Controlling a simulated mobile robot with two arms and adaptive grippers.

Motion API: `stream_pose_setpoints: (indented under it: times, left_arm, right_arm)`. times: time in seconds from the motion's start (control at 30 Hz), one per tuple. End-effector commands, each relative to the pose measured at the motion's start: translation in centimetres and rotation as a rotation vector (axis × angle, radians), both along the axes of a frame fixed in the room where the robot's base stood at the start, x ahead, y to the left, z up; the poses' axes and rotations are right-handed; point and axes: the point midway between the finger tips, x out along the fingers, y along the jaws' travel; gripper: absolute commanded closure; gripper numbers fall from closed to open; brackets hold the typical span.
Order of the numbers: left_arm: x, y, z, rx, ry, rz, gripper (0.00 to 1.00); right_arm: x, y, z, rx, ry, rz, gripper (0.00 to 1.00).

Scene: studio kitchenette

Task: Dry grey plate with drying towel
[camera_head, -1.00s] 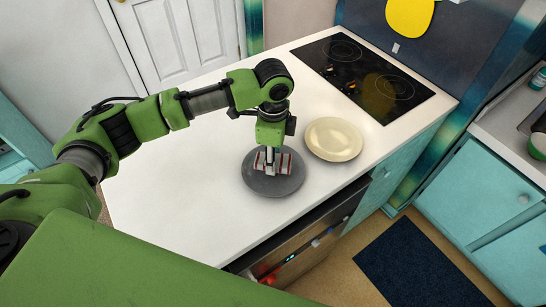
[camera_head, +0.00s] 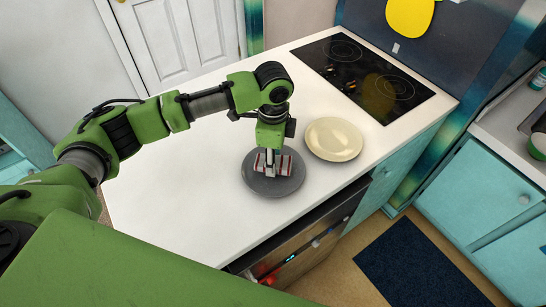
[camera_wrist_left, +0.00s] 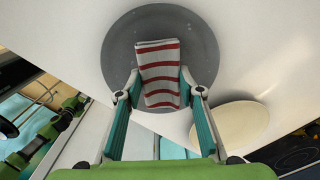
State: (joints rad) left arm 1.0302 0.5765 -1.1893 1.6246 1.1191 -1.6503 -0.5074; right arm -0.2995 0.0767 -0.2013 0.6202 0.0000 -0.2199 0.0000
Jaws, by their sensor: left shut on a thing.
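The grey plate (camera_head: 258,185) lies flat on the white counter near its front edge. The drying towel (camera_head: 284,166) is a small folded cloth with red and white stripes, over the middle of the plate. My left gripper (camera_head: 270,163) points down above the plate and is shut on the towel. In the left wrist view the towel (camera_wrist_left: 158,65) sits between the fingers, with the grey plate (camera_wrist_left: 120,45) behind it. Whether the towel presses on the plate is hard to tell, but it looks at or very near its surface. My right gripper is not in view.
A cream plate (camera_head: 333,139) lies just right of the grey plate. A black cooktop (camera_head: 362,76) is set in the counter behind it. The left part of the counter (camera_head: 180,190) is clear. A dark mat (camera_head: 430,265) lies on the floor.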

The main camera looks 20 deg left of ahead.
Motion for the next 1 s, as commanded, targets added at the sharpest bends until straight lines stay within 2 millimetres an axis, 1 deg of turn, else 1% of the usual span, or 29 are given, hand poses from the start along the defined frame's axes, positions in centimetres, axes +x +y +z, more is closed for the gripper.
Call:
stream_pose_setpoints:
  times: [1.0]
  left_arm:
    - [0.0,0.0,-2.1,0.000,0.000,0.000,0.82]
  right_arm:
    - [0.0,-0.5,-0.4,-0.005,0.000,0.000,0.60]
